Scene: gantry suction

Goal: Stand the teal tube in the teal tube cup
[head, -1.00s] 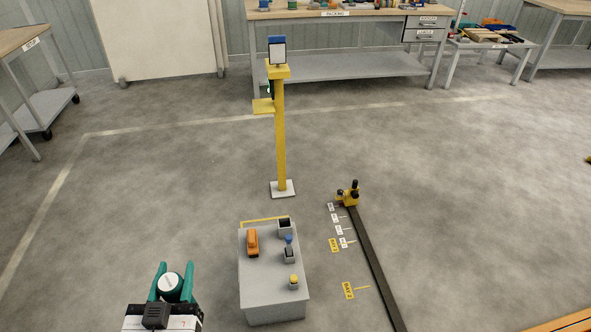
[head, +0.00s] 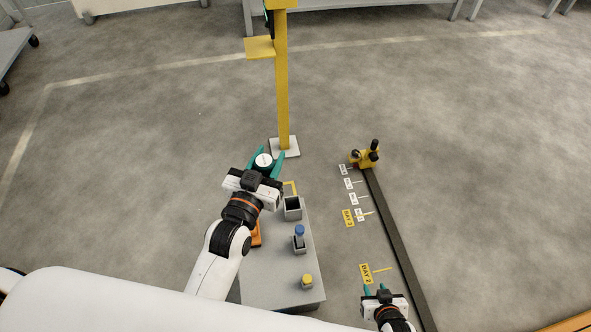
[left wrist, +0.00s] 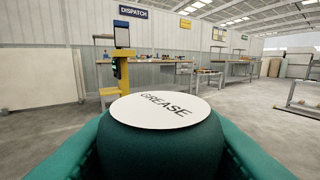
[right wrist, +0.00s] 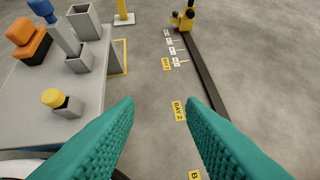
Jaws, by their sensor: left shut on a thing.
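The teal tube (left wrist: 160,145), with a white lid reading GREASE, is in my left gripper (head: 268,155). The gripper is shut on its sides and holds it upright, beyond the far left part of the grey stand in the head view. An empty, dark square cup (head: 292,212) stands at the far right of the stand; it also shows in the right wrist view (right wrist: 84,24). No teal mark on it can be made out. My right gripper (right wrist: 160,105) is open and empty, right of the stand's near end.
The grey stand (head: 265,290) also bears a cup with a blue-topped item (head: 299,232), a cup with a yellow-topped item (head: 307,281) and an orange object (head: 256,235), partly hidden by my left arm. A yellow post (head: 282,90) rises behind. A dark rail (head: 397,235) lies to the right.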

